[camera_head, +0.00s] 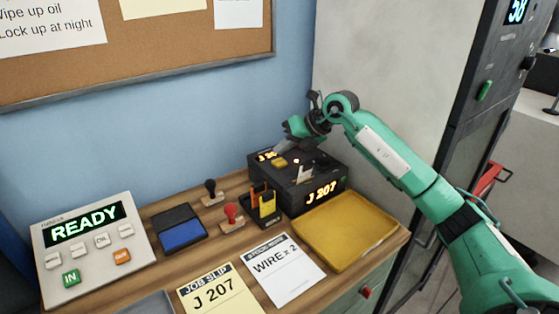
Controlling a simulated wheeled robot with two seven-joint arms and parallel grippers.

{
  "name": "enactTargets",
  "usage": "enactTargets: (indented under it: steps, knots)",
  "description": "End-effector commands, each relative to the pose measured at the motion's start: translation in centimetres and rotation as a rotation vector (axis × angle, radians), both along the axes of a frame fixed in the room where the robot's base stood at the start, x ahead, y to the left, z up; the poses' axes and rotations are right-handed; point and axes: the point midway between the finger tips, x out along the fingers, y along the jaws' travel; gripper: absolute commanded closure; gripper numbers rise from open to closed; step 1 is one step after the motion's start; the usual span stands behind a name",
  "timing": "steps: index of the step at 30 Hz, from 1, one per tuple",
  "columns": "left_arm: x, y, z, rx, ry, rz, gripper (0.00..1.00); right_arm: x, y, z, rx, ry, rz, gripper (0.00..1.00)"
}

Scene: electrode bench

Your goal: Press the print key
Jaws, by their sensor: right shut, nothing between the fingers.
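A dark box-shaped machine (290,198) stands at the back right of the wooden bench. Its front shows "J 207" in glowing yellow, and a smaller lit display (266,157) is on its top at the left. An amber key (280,162) sits beside that display; I cannot read a print marking on it. A pale upright piece (304,173) is on the top further right. My left gripper is out of view.
An empty yellow tray (345,262) lies in front of the machine. A pen holder (258,219), red stamp (231,213), black stamp (211,188) and blue ink pad (183,235) are left of it. A READY console (75,275) and paper slips (282,274) lie further left and in front.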

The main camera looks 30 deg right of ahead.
Motion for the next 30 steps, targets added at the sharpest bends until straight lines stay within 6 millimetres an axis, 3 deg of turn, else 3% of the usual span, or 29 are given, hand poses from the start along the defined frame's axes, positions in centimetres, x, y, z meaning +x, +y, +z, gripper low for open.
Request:
enactTargets:
  steps: [12,30]
  knots:
    - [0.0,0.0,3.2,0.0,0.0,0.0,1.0,0.0,0.0,4.4,-0.001,-0.001,-0.001,1.0]
    - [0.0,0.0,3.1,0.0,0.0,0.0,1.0,0.0,0.0,4.4,0.0,-0.001,-0.001,1.0]
